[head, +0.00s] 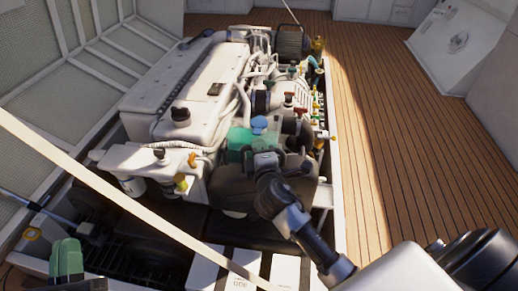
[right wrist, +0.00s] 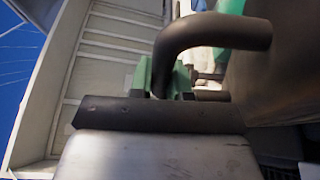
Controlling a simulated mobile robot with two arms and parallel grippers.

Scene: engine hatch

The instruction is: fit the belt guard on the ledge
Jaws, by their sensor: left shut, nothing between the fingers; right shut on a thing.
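The belt guard (head: 228,190) is a dark, rounded cover at the near end of the white engine (head: 185,90). My right gripper (head: 265,160) is at its upper edge, with the arm reaching in from the lower right. In the right wrist view, the green fingers of my right gripper (right wrist: 168,78) are shut on the guard's bent dark handle (right wrist: 215,33). The guard's dark face (right wrist: 285,65) fills the right side there. I cannot tell whether the guard touches the engine; the ledge is hidden or not distinguishable. My left gripper (head: 67,258) is shut and empty at the lower left.
A green tank with a blue cap (head: 259,123) stands just behind the guard. Hoses and coloured fittings line the engine's right side. A pale diagonal strut (head: 105,187) crosses the left foreground. The wooden deck (head: 410,140) on the right is clear.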

